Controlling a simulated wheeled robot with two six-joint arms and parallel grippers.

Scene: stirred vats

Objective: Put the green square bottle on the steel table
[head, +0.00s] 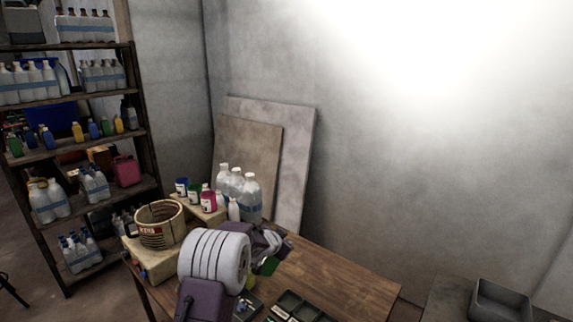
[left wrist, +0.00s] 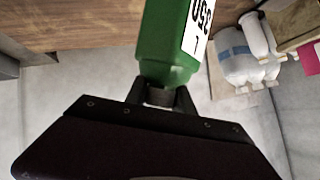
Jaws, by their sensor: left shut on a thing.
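The green square bottle (left wrist: 170,40) fills the top middle of the left wrist view, with a white label bearing black print. My left gripper (left wrist: 158,97) is shut on its narrow neck end. In the head view, a small green part of the bottle (head: 268,266) shows below my left gripper (head: 271,250), over the wooden table; my arm hides the rest. I cannot tell whether the bottle touches the wood. The grey surface at the bottom right, which looks like the steel table (head: 442,297), is partly cut off. My right gripper is not in view.
The wooden table (head: 345,275) bears a dark compartment tray (head: 303,308), a round basket (head: 160,224), small jars and clear bottles (head: 250,198). A grey bin (head: 500,300) stands on the grey surface. A loaded shelf (head: 75,155) is at left; boards lean on the wall.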

